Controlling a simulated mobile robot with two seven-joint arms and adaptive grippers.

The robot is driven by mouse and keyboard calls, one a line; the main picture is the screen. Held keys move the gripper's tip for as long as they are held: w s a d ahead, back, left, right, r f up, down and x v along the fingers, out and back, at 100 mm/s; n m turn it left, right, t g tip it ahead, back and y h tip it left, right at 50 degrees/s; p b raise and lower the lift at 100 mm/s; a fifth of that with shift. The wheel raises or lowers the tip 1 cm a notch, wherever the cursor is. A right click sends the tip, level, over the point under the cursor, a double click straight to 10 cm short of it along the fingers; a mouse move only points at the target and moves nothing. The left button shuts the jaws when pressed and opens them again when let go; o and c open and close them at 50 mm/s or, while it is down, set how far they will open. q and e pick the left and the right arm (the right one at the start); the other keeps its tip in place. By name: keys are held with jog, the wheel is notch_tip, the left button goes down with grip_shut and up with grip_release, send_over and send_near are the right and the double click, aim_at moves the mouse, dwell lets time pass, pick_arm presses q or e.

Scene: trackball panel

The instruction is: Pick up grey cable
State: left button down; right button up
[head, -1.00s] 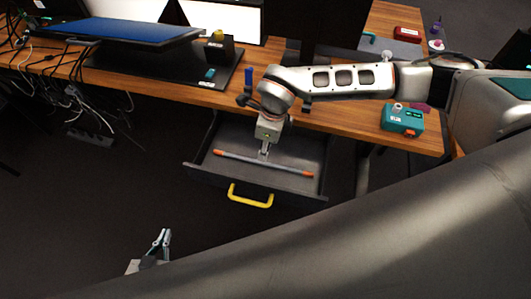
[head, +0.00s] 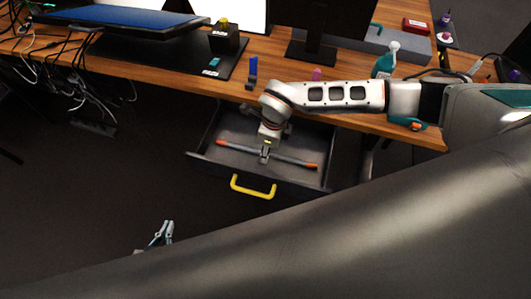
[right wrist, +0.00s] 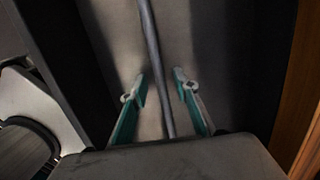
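The grey cable (head: 288,160), a thin straight rod with orange ends, lies in the open dark drawer (head: 205,150). My right gripper (head: 264,158) is over the middle of the cable. In the right wrist view, the cable (right wrist: 153,55) runs between the two fingers of the right gripper (right wrist: 160,88). These fingers are open, with a gap on each side of the cable. My left gripper (head: 165,231) is low at the left, away from the drawer, with its fingers slightly apart and empty. Its base is hidden behind my own body.
The drawer has a yellow handle (head: 253,187) at its front. Above it, the wooden desk (head: 180,80) carries a monitor stand, a blue panel (head: 120,17), a blue upright object (head: 253,69) and a teal bottle (head: 385,63). Loose cables hang at the left. The drawer walls enclose the grey cable.

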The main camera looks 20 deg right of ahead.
grip_shut()
jog(key=shift+r, duration=0.1)
